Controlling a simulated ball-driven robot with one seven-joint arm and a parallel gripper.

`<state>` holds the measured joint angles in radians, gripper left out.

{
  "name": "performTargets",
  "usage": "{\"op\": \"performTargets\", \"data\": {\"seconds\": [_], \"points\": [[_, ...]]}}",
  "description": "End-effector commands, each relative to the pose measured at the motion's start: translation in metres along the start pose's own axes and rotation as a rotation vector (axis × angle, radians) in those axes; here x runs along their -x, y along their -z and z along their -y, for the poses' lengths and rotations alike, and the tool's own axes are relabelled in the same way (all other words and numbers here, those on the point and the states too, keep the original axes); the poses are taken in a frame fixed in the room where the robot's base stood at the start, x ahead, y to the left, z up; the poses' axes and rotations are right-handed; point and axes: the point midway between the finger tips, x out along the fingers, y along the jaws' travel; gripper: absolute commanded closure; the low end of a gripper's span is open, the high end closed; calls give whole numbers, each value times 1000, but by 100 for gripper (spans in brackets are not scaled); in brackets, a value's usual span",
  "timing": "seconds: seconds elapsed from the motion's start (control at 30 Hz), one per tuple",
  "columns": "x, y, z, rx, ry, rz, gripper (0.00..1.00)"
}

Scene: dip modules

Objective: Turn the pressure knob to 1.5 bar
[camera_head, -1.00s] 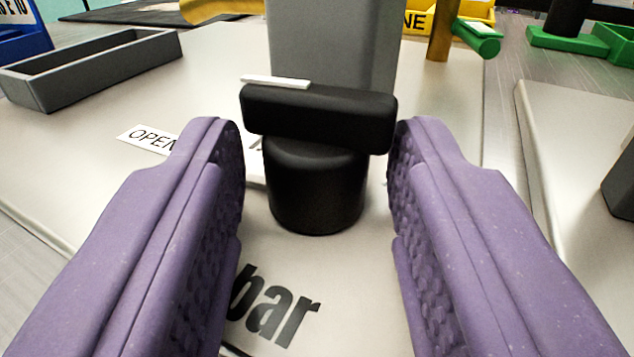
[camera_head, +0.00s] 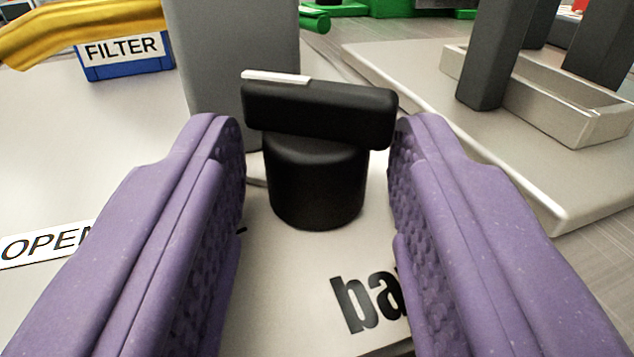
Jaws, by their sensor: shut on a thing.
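The black pressure knob (camera_head: 318,185) has a round base and a thick bar-shaped handle across its top. A white marker strip (camera_head: 275,77) lies on the left part of the handle. My gripper (camera_head: 318,135) has purple ribbed fingers, one at each end of the handle, and is shut on it. The handle tilts slightly down to the right in the view. The word "bar" (camera_head: 365,300) is printed on the pale panel (camera_head: 290,290) in front of the knob, partly covered by the right finger. No scale numbers can be read.
A grey post (camera_head: 230,60) stands right behind the knob. An "OPEN" label (camera_head: 45,245) is at left, partly behind the left finger. A yellow pipe (camera_head: 80,30) and a blue "FILTER" block (camera_head: 125,62) are back left. A grey tray (camera_head: 590,125) with dark posts is at right.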

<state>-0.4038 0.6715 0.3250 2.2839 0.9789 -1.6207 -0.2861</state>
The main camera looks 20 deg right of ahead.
Motion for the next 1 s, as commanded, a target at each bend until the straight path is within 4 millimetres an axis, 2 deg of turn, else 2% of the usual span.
{"op": "performTargets", "data": {"seconds": [0.63, 0.67, 0.73, 0.77, 1.0], "points": [[-1, 2, 2, -2, -53, -6, 86], [-1, 2, 2, -2, -53, -6, 52], [-1, 2, 2, -2, -53, -6, 35], [-1, 2, 2, -2, -53, -5, 32], [0, 1, 2, -1, -53, -3, 32]]}}
